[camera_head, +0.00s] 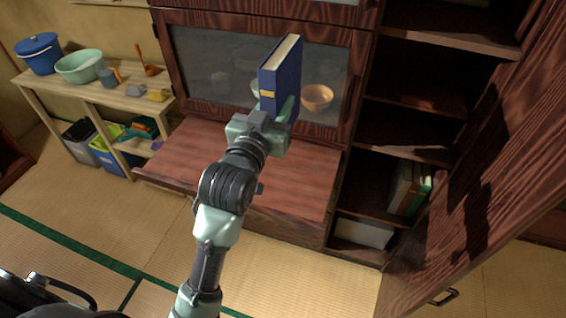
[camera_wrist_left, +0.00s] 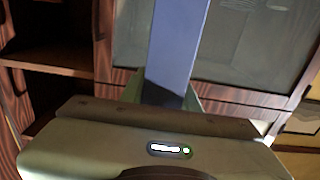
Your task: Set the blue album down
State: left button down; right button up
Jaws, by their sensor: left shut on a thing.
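The blue album (camera_head: 281,78) is a thick blue book with pale pages and a yellow label, held upright in the head view. My left gripper (camera_head: 284,112) is shut on its lower part. The album is above the wooden ledge of the cabinet (camera_head: 215,170), in front of the glass doors. In the left wrist view the album (camera_wrist_left: 178,45) rises as a blue strip between the fingers of my left gripper (camera_wrist_left: 170,98). The album's lower end is hidden by the gripper. My right gripper is not in view.
An orange bowl (camera_head: 317,96) shows behind the glass. Open shelves at right hold several upright books (camera_head: 408,188) and a pale box (camera_head: 362,232). A large wooden door (camera_head: 490,150) stands open at right. A bench (camera_head: 100,92) at left holds a blue bucket (camera_head: 38,54) and a green basin (camera_head: 79,66). The ledge looks bare.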

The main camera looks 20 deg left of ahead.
pick_arm(q)
notch_tip(320, 180, down, 17)
jog(key=shift+s+f, duration=0.15)
jog(key=shift+s, duration=0.15)
jog(key=shift+f, duration=0.1)
jog(key=c, duration=1)
grip_release()
jog(key=shift+f, duration=0.1)
jog(key=shift+c, duration=0.2)
jog(key=s+b, duration=0.2)
jog(key=s, duration=1)
jog(key=shift+a, duration=0.2)
